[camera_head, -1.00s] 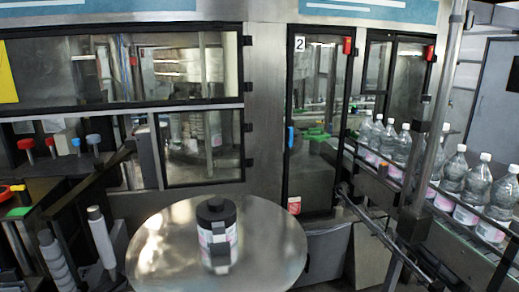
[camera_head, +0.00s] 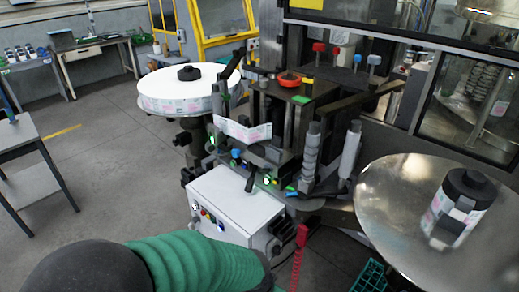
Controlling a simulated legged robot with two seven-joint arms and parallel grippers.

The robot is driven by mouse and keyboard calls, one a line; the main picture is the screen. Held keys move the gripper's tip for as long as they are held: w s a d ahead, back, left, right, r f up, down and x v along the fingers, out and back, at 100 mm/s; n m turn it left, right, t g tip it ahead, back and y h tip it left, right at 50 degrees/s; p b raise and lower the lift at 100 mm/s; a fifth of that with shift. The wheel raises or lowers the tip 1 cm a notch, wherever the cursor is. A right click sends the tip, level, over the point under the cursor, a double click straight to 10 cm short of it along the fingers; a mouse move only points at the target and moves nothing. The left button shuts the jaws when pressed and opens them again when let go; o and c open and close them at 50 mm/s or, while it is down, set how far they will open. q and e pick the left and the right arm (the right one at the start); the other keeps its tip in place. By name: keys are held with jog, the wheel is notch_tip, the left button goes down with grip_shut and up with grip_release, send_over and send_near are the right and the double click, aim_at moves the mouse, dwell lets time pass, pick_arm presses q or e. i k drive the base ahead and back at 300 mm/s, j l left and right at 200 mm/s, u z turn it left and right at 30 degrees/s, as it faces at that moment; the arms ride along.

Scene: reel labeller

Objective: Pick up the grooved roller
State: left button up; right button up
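The grooved roller (camera_head: 311,153) is a grey upright cylinder with ridges along its height. It stands on the labelling machine, right of centre in the head view. A smooth, paler roller (camera_head: 350,149) stands just to its right, slightly tilted. Nothing of mine touches the grooved roller. A green ribbed sleeve and a dark rounded part, apparently my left arm, cross the bottom left. Neither gripper shows.
A label reel (camera_head: 180,88) lies on the machine's far side. A white control box (camera_head: 235,215) stands below. A round metal table (camera_head: 400,215) carries a black-capped labelled roll (camera_head: 456,208) at right. Open floor (camera_head: 110,175) lies left.

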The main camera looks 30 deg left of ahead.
aim_at(313, 135)
jog(key=u, duration=0.7)
